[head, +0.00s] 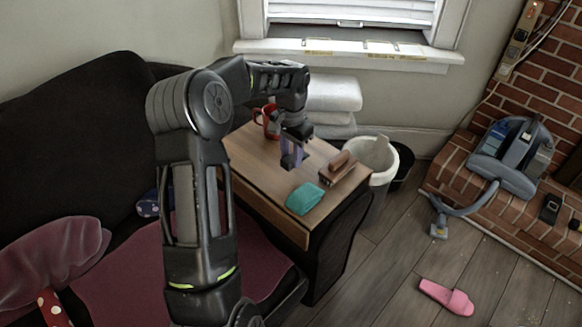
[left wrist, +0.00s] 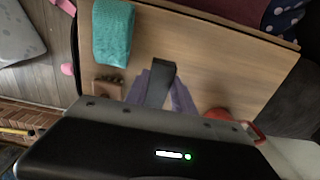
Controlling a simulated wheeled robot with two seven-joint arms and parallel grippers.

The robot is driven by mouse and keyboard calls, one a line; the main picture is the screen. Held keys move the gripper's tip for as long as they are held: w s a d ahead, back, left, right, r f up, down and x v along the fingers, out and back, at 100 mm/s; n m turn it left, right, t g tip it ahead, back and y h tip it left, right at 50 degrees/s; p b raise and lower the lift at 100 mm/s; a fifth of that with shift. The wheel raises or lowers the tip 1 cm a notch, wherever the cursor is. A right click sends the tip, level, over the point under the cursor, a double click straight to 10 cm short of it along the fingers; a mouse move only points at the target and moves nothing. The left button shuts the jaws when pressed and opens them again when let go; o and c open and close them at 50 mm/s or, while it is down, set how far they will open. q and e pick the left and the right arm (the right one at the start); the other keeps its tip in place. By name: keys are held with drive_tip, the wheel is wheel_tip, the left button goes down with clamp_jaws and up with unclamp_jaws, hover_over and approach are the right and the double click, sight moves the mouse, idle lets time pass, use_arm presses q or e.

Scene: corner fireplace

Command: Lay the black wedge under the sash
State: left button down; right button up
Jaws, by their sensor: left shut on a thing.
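My left gripper (head: 291,160) hangs over the wooden side table, with its purple fingers pointing down. In the left wrist view, the fingers (left wrist: 161,98) are shut on a dark wedge-like piece, the black wedge (left wrist: 160,80), which sticks out between them above the tabletop. In the head view, the wedge is not clearly told apart from the gripper. The window sash (head: 340,23) is at the top, behind the table, above a white sill (head: 345,48). A dark gap shows between the blind and the sill. The wedge is well apart from the window. My right gripper is not in view.
The side table (head: 265,205) holds a red mug (head: 268,121), a teal cloth (head: 305,198) and a brown block (head: 338,166). White folded cushions (head: 334,93) stand between table and window. A lined bin (head: 381,160) is at right. A dark sofa (head: 70,130) is at left.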

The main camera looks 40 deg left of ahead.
sight(291, 176)
use_arm(q)
drive_tip(key=shift+f, duration=2.5)
drive_tip(key=shift+f+b, duration=0.15)
drive_tip(key=shift+b, duration=0.15)
drive_tip(key=c, duration=1.1)
unclamp_jaws()
drive_tip(key=shift+o, duration=0.2)
wheel_tip(291, 176, up, 12)
drive_tip(key=shift+r+p, duration=0.2)
drive_tip(key=shift+p, duration=0.45)
